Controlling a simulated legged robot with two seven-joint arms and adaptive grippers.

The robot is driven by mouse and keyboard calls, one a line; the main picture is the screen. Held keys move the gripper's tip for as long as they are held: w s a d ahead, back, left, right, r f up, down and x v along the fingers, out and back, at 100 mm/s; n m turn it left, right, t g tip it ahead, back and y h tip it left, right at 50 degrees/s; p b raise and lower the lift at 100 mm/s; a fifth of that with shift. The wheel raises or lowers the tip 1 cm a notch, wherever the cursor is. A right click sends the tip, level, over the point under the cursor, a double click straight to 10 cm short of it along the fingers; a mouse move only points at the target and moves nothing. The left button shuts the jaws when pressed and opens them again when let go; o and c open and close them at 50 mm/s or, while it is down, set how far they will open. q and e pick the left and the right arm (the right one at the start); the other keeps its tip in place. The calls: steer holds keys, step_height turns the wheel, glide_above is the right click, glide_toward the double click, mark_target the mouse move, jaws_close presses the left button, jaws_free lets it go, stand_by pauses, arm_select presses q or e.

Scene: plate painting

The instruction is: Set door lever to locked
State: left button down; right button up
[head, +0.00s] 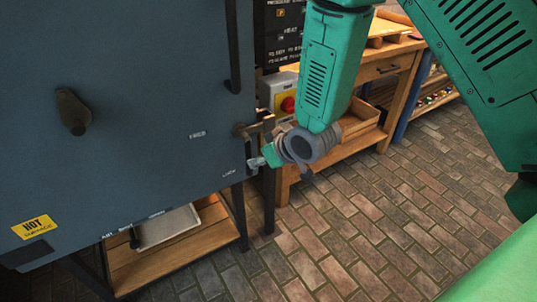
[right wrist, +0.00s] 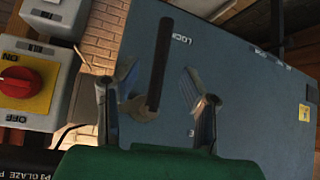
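The door lever is a dark bar (right wrist: 160,60) on a round brass-coloured pivot at the edge of the blue-grey kiln door (head: 140,60). In the head view the lever (head: 248,150) hangs down from its pivot, partly hidden by my gripper. Its free end lies beside the label LOCK (right wrist: 183,38); another label (head: 197,134) sits left of the pivot in the head view. My right gripper (right wrist: 160,75) is open, with one finger on each side of the bar in the wrist view; contact cannot be told. My left gripper is not in view.
A control box with a red knob on yellow (head: 288,104) stands just right of the lever. A wooden workbench (head: 385,65) is behind it. A dark handle (head: 73,111) projects from the door's left part. The brick floor (head: 340,235) is clear at front.

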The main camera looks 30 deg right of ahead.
steer(key=v, duration=0.4)
steer(key=shift+s+d+r, duration=0.1)
steer(key=shift+s+d, duration=0.05)
steer(key=s+f+m+g+h, duration=0.1)
steer(key=s+f+g, duration=0.3)
steer(key=s+f, duration=0.6)
steer(key=s+d+f+m+g, duration=0.1)
steer(key=s+f+g, duration=0.3)
steer(key=s+f, duration=0.7)
steer(key=s, duration=0.7)
steer(key=shift+s+h, duration=0.2)
steer(key=shift+h, duration=0.2)
steer(key=shift+w+d, duration=0.1)
steer(key=shift+w, duration=0.05)
